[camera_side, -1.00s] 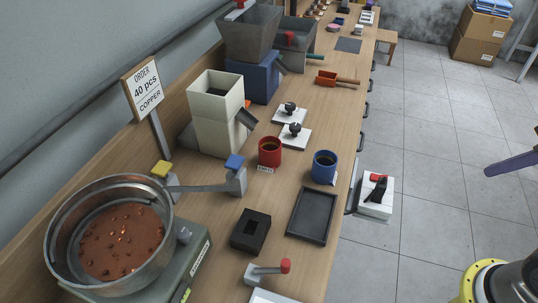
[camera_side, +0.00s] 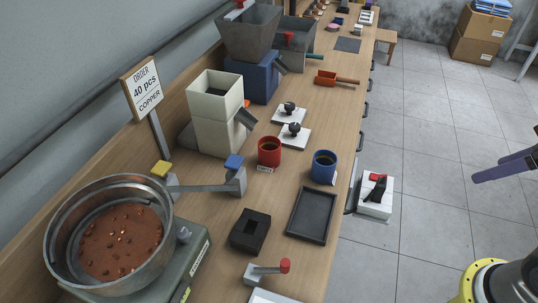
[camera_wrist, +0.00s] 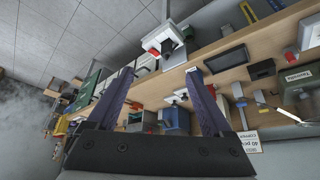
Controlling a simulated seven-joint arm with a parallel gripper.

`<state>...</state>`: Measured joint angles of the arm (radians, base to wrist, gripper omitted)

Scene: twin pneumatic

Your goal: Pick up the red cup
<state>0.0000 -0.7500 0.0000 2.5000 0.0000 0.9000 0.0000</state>
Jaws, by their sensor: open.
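The red cup (camera_side: 269,151) stands upright on the wooden bench in the side view, below a dark chute, with a small label in front of it. A blue cup (camera_side: 324,166) stands to its right, apart from it. My gripper (camera_side: 480,171) shows only partly at the right edge of the side view, over the floor and well away from the bench. In the wrist view my gripper (camera_wrist: 160,72) has its two purple fingers spread wide with nothing between them. I cannot make out the red cup for certain in the wrist view.
A dark tray (camera_side: 311,215) and a black block (camera_side: 250,231) lie nearer the camera. A cream dispenser (camera_side: 217,130) stands behind the red cup. A copper-filled bowl (camera_side: 62,235) is at the left. A white box (camera_side: 376,205) sticks out beside the bench edge.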

